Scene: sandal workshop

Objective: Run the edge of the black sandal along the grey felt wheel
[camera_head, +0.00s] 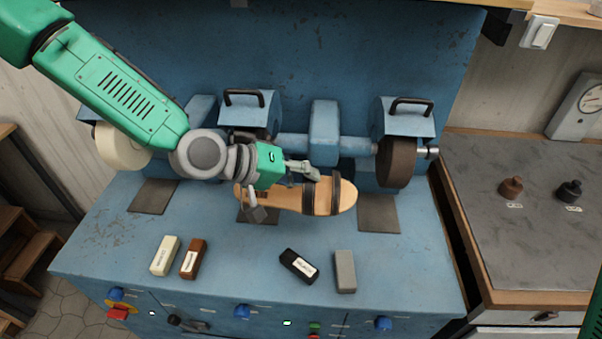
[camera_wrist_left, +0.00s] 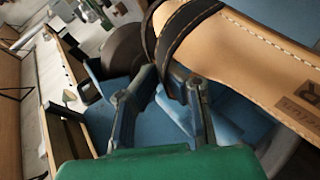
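The sandal (camera_head: 318,196) has a tan footbed and dark straps; it is in front of the machine's middle wheel, roughly level. My left gripper (camera_head: 300,170) reaches it from the left and is shut on its side near the straps. In the left wrist view the sandal (camera_wrist_left: 262,48) fills the upper right, with its dark strap edge between the fingers (camera_wrist_left: 168,85). The middle wheel is mostly hidden behind my arm under its hood (camera_head: 250,108), so its grey felt cannot be made out.
A cream wheel (camera_head: 122,148) is at left and a brown wheel (camera_head: 398,160) at right. Cream (camera_head: 165,256), brown (camera_head: 193,259), black (camera_head: 299,265) and grey (camera_head: 345,271) bars lie on the blue bench's front. Knobs line its front face. A grey-topped side bench (camera_head: 535,235) stands right.

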